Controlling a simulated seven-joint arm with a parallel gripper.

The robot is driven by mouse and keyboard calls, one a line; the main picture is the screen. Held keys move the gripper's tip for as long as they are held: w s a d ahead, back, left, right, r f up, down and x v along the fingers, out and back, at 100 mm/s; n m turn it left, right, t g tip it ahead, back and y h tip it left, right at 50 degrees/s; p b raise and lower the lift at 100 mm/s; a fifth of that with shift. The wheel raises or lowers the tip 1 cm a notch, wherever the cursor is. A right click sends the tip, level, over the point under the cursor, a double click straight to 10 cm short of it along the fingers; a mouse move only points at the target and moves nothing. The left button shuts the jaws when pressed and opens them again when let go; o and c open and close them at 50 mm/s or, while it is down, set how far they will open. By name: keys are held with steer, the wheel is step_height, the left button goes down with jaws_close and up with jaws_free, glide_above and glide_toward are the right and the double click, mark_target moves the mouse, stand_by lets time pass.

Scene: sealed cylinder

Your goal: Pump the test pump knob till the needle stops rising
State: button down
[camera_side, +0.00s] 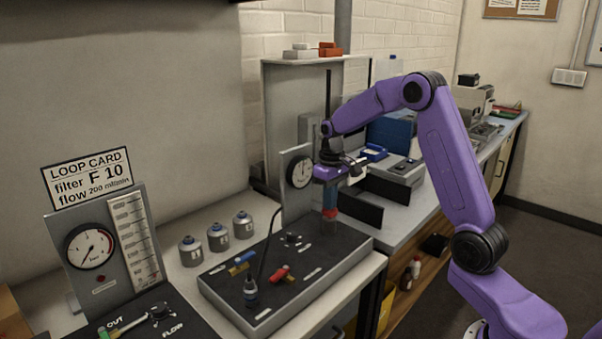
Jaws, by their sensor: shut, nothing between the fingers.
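My gripper (329,180) is shut, at the end of my purple arm. It is over an upright cylinder with blue and red bands (330,204), at the back right of a grey tray (228,308). The pump knob cannot be made out; my gripper may hide it. I cannot tell whether the gripper touches the cylinder's top. A round white gauge (300,169) stands on a grey panel just left of my gripper. Its needle looks near upright, but it is too small to read exactly.
A loop card (89,178) reading F 10 and 200 tops a left panel with a larger gauge (90,246).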

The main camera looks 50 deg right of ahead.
stand_by(0.3)
step_height(320, 180, up, 9)
stand_by(1.0)
stand_by(0.5)
steer(key=s+a+f+n, duration=0.1)
steer(key=s+a+n, duration=0.2)
steer(key=s+a, duration=0.45)
steer(key=s+a+n, duration=0.3)
steer(key=s+a, duration=0.2)
steer(key=a, duration=0.5)
steer(key=s+f+n, duration=0.2)
steer(key=s+n, duration=0.1)
steer(key=s, duration=0.8)
steer(key=s+a+f+n, duration=0.1)
steer(key=s+f+n, duration=0.1)
steer(key=s, duration=0.9)
steer(key=shift+a+f+n, duration=0.15)
steer(key=shift+f+n, duration=0.2)
steer(key=shift+n, duration=0.45)
